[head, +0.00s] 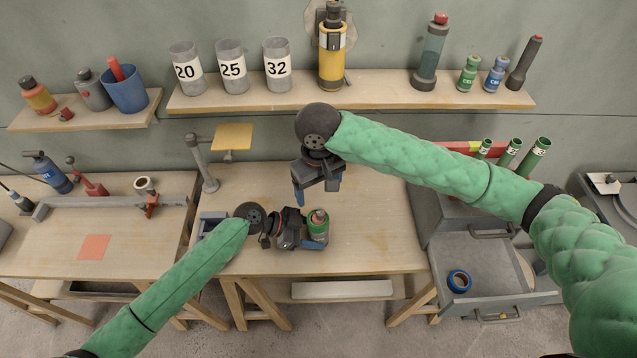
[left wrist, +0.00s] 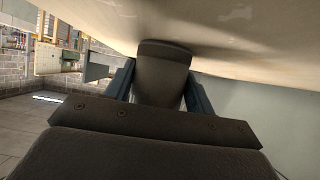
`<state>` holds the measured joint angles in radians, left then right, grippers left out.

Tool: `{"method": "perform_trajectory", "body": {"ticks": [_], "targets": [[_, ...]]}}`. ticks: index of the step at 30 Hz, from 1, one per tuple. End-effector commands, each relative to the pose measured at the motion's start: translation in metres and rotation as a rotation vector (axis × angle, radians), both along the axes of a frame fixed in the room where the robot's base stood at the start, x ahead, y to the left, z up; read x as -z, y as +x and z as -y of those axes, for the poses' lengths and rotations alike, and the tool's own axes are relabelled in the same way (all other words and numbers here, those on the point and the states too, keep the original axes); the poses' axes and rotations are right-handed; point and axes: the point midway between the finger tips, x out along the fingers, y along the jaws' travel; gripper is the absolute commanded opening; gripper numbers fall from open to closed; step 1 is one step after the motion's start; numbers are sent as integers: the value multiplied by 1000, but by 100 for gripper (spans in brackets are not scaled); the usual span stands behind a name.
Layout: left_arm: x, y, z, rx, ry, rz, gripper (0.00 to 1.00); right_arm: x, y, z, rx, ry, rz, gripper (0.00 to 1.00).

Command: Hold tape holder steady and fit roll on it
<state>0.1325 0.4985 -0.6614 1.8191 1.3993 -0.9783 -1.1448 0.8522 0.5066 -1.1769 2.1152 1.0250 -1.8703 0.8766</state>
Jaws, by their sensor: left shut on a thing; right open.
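In the left wrist view a dark, flared body (left wrist: 162,75) sits between the blue fingers, close to the tabletop. I cannot tell for certain that it is the tape holder. A blue ring-shaped roll (head: 459,281) lies in the open grey drawer at the right. My right gripper (head: 314,195) is open and empty, pointing down above the table behind the cylinder.
The open drawer (head: 497,262) juts out right of the table (head: 375,240). The table's right half is clear. A loaded shelf (head: 380,97) hangs behind.

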Motion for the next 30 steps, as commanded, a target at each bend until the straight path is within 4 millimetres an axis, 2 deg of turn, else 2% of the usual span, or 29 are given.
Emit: {"method": "perform_trajectory", "body": {"ticks": [1, 2, 3, 6, 17, 23, 30], "targets": [[-1, 0, 0, 0, -1, 0, 41, 0, 0, 0, 0, 0, 0, 77], [-1, 0, 0, 0, -1, 0, 56, 0, 0, 0, 0, 0, 0, 77], [-1, 0, 0, 0, -1, 1, 64, 0, 0, 0, 0, 0, 0, 77], [-1, 0, 0, 0, -1, 0, 79, 0, 0, 0, 0, 0, 0, 77], [-2, 0, -4, -1, 1, 0, 79, 0, 0, 0, 0, 0, 0, 77], [-15, -1, -28, 0, 2, 1, 79, 0, 0, 0, 0, 0, 0, 77], [-36, -1, -69, 0, 2, -1, 79, 0, 0, 0, 0, 0, 0, 77]]}}
